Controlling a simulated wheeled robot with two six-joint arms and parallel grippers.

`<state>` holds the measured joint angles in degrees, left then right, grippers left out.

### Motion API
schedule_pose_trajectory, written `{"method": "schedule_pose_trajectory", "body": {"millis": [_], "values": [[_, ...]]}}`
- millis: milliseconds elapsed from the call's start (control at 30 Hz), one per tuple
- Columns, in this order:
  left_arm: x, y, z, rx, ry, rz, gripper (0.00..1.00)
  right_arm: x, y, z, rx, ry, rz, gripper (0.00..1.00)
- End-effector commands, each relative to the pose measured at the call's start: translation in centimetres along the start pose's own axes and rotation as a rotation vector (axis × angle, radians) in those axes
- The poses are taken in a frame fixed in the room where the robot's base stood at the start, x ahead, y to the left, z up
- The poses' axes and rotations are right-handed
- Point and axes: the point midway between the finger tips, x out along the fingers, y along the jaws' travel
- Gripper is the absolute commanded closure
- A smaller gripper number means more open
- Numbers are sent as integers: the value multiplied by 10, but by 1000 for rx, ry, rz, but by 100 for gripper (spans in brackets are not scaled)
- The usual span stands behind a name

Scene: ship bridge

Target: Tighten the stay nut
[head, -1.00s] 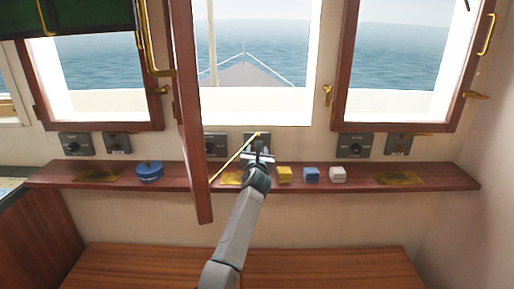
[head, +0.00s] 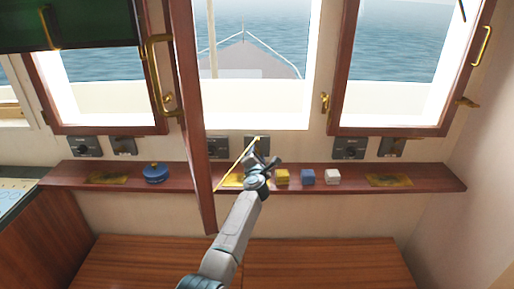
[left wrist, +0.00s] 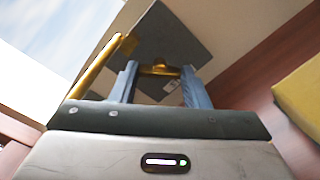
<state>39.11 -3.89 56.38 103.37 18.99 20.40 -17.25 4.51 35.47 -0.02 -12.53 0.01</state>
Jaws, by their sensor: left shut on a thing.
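The brass stay rod (head: 236,164) runs slantwise from the open middle window frame (head: 196,130) up to a dark grey plate (head: 264,144) under the window. In the left wrist view a brass nut (left wrist: 160,70) sits between the two blue-grey fingers, in front of the grey plate (left wrist: 178,40). The stay's brass end (left wrist: 105,62) shows to the left of the fingers. My left gripper (head: 263,160) is at the plate, shut on the nut, with its jaws tilted. In the head view the gripper hides the nut. My right gripper is not in view.
The wooden shelf (head: 350,188) below holds a blue round tin (head: 156,173) and yellow (head: 282,177), blue (head: 308,177) and white (head: 333,177) blocks. The window frame stands out into the room left of my arm. A bare wooden surface (head: 320,262) lies below.

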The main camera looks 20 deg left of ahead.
Motion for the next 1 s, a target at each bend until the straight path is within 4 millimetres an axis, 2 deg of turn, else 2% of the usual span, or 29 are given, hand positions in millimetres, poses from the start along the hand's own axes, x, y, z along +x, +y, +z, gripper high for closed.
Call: {"method": "schedule_pose_trajectory", "body": {"millis": [33, 100, 400, 700, 1000], "values": [[0, 2, 2, 46, 3, -3, 81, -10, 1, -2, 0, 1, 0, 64], [0, 2, 2, 113, 2, -3, 81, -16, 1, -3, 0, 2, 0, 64], [0, 0, 1, 353, 1, -3, 81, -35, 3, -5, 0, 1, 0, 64], [0, -1, 0, 495, 1, -3, 81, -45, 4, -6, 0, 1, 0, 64], [0, -2, -1, 541, 1, -2, 81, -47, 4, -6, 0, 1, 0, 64]]}}
